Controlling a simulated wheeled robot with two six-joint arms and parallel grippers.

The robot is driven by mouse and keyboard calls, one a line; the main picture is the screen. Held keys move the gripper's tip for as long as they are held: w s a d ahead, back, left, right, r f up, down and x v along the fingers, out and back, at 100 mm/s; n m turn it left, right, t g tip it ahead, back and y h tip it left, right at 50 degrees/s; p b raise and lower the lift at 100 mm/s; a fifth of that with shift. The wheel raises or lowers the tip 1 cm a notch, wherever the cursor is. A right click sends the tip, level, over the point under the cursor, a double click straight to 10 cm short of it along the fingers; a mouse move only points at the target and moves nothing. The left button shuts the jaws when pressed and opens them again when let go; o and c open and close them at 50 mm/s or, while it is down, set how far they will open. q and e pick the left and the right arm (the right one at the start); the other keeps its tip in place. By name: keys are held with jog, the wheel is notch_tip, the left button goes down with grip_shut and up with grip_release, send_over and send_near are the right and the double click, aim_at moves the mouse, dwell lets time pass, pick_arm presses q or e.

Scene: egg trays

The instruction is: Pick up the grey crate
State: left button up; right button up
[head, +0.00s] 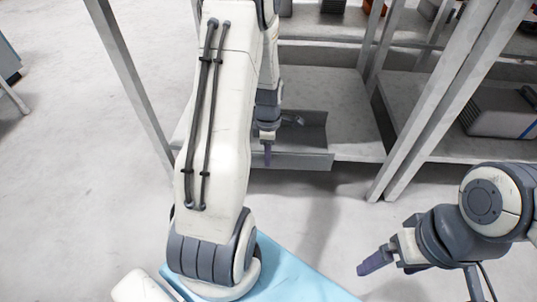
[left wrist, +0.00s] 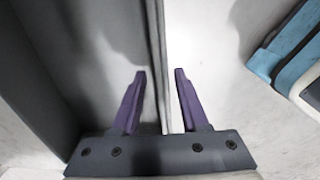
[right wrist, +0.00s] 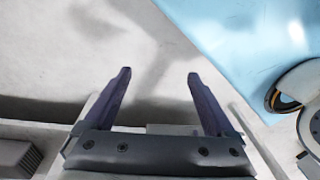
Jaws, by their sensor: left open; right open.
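The grey crate (head: 312,161) sits on the lower shelf, and its open inside faces up. Its left part is hidden behind my left arm. My left gripper (head: 268,158) is at the crate's near wall, pointing down. In the left wrist view the open fingers of that gripper (left wrist: 160,72) stand on either side of the wall's rim (left wrist: 155,35), with the crate's dark inside to the left. I cannot tell whether they touch it. My right gripper (head: 376,262) is open and empty over the floor, right of and well apart from the crate; it also shows in the right wrist view (right wrist: 159,73).
The shelf rack has grey posts (head: 400,135) to the right of the crate and another post (head: 130,75) to the left. A grey box (head: 500,115) stands on the right shelf. The floor in front is clear.

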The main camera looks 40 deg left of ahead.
pick_arm(q)
notch_tip(320, 180, up, 8)
jog(key=p, duration=0.4)
jog(key=shift+f, duration=0.15)
